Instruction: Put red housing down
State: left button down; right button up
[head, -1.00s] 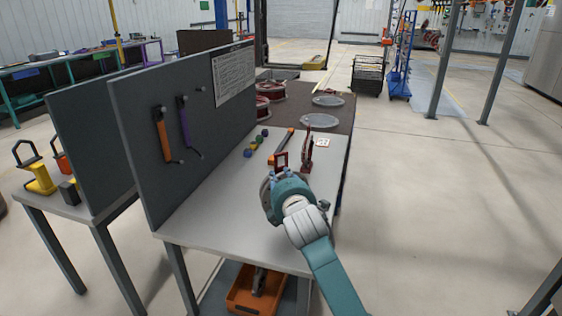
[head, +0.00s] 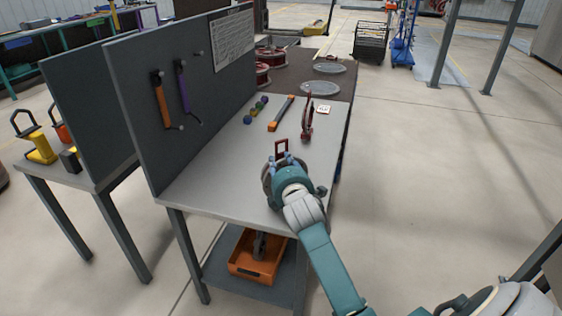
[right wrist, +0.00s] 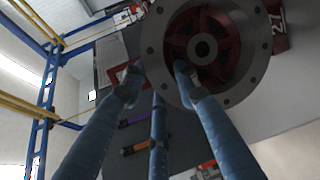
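The housing is over the near part of the grey table (head: 225,170). Its underside is hidden, so I cannot tell whether it touches the table. My left gripper is not in view.
A dark pegboard (head: 190,105) borders the left. The near left tabletop is clear. An orange bin (head: 258,268) stands below.

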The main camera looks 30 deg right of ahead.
jog(key=shift+o, duration=0.7)
jog(key=shift+r, duration=0.1)
jog(key=v, duration=1.2)
jog(key=a+f+m+g+y, duration=0.1)
jog(key=a+f+m+y, duration=0.1)
jog(key=a+f, duration=0.35)
jog(key=a+f+m+y, duration=0.1)
jog(key=a+f, duration=0.1)
jog(key=f, duration=0.7)
jog(key=a+f+m+g+y, duration=0.15)
jog(key=a+f, duration=0.25)
jog(key=f, duration=0.4)
jog(key=s+a+f+m+g+y, duration=0.1)
jog(key=s+f, duration=0.2)
jog(key=f, duration=0.4)
jog(key=s+a+f+m+g, duration=0.1)
jog(key=s+f+m, duration=0.15)
jog(key=f, duration=0.55)
jog(key=s+f+m+g, duration=0.2)
jog(key=s+f+g, duration=0.3)
jog(key=s+f, duration=1.3)
jog(key=s+f+m+g, duration=0.1)
jog(key=s+f, duration=0.4)
jog(key=s, duration=0.7)
jog(key=s+f+m+g, duration=0.2)
jog(key=s+f, duration=0.3)
jog(key=s, duration=0.7)
jog(key=shift+s+d+g+b, duration=0.15)
jog(key=shift+d+g+b, duration=0.15)
jog(key=shift+g+b, duration=0.15)
